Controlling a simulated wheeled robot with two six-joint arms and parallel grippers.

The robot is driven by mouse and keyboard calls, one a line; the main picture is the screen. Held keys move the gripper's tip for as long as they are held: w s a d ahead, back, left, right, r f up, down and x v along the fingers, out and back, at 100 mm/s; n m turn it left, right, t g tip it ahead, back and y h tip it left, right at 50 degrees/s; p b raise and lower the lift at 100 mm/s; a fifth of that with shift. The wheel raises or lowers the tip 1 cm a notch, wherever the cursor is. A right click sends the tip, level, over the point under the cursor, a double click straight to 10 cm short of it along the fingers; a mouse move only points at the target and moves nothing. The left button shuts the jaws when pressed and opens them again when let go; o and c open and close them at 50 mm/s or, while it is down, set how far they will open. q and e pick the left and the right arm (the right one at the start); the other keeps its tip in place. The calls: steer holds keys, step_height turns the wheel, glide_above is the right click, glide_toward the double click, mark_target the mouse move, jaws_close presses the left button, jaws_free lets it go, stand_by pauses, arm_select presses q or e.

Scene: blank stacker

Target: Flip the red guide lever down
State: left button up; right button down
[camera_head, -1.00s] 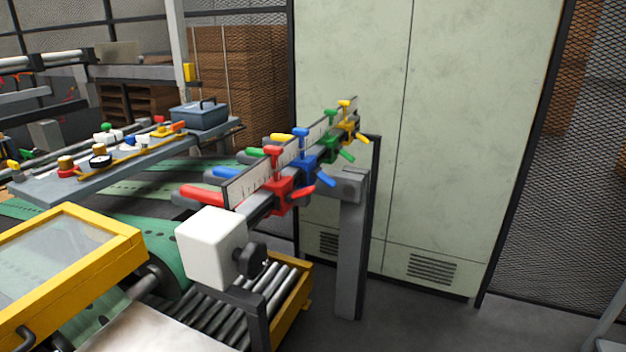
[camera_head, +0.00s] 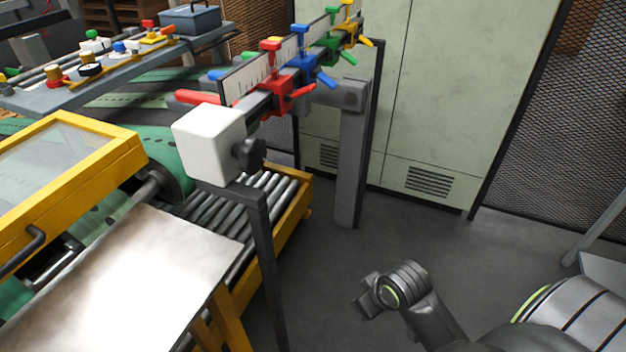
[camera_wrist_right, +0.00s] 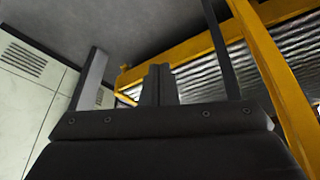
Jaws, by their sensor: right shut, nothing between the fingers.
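The red guide clamp (camera_head: 280,88) is the nearest of several coloured clamps on the ruled rail (camera_head: 250,78). Its red lever (camera_head: 303,91) sticks out to the right and tilts slightly up, while the blue, green and yellow levers slope down. A red T-knob (camera_head: 270,45) stands on top. My right arm reaches in from the lower right of the head view, well below and right of the lever. In the right wrist view my right gripper (camera_wrist_right: 160,72) is shut with nothing in it; the lever is not in that view. My left gripper is not in view.
A white block with a black knob (camera_head: 250,154) ends the rail nearest me. Below are a yellow-framed roller bed (camera_head: 290,205), a dark post (camera_head: 268,260) and a metal plate (camera_head: 130,265). A grey post (camera_head: 347,160) supports the rail. Floor right of the rollers is clear.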

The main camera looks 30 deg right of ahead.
steer(key=w+d+r+n+t+y, duration=0.1)
steer(key=w+d+r+n+y, duration=0.2)
steer(key=w+r, duration=1.8)
steer(key=w+d+r+n+t+y, duration=0.1)
steer(key=w+r, duration=0.1)
steer(key=r, duration=1.2)
steer(key=w+d+r+n+t+y, duration=0.1)
steer(key=w+r+n+y, duration=0.1)
steer(key=r, duration=1.3)
steer(key=shift+w+d, duration=0.4)
steer(key=shift+w, duration=0.2)
